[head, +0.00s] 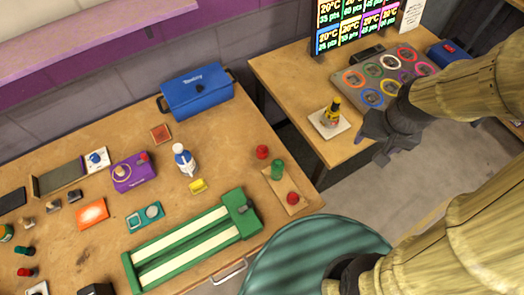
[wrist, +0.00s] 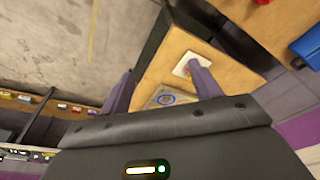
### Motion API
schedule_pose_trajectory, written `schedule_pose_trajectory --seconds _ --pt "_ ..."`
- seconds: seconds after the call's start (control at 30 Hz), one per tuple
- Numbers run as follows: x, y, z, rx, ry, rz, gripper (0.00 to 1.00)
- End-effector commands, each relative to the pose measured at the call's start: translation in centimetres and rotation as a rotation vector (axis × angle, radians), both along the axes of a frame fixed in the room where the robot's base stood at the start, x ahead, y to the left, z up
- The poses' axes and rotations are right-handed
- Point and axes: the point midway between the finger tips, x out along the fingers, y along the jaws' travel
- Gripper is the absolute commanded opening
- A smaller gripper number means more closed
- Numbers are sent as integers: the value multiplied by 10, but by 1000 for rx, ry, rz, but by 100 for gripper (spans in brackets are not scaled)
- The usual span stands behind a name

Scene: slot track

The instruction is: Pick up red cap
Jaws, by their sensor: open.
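A small round red cap (head: 262,152) stands on the left wooden table near its right edge. A second red cap-like piece (head: 293,198) sits on a small wooden tray (head: 296,209) beside a green cylinder (head: 277,170). I cannot tell for certain which one the task means. My gripper (head: 378,153) is over the front edge of the right table, to the right of both red pieces and well apart from them. In the wrist view my gripper (wrist: 162,86) has its two purple fingers spread with nothing between them.
A green slotted track (head: 190,243), a blue box (head: 197,91) and a white bottle (head: 184,160) stand on the left table. The right table holds a yellow-black bottle (head: 331,113) and a board of coloured rings (head: 385,77). A floor gap separates the tables.

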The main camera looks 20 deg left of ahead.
Motion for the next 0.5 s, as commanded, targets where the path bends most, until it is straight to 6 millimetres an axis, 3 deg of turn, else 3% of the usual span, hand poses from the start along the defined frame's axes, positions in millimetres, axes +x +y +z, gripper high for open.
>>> schedule_pose_trajectory --seconds 0.2,0.5 --pt "32 71 -18 15 67 56 63" --pt "41 189 -40 -8 150 143 63"
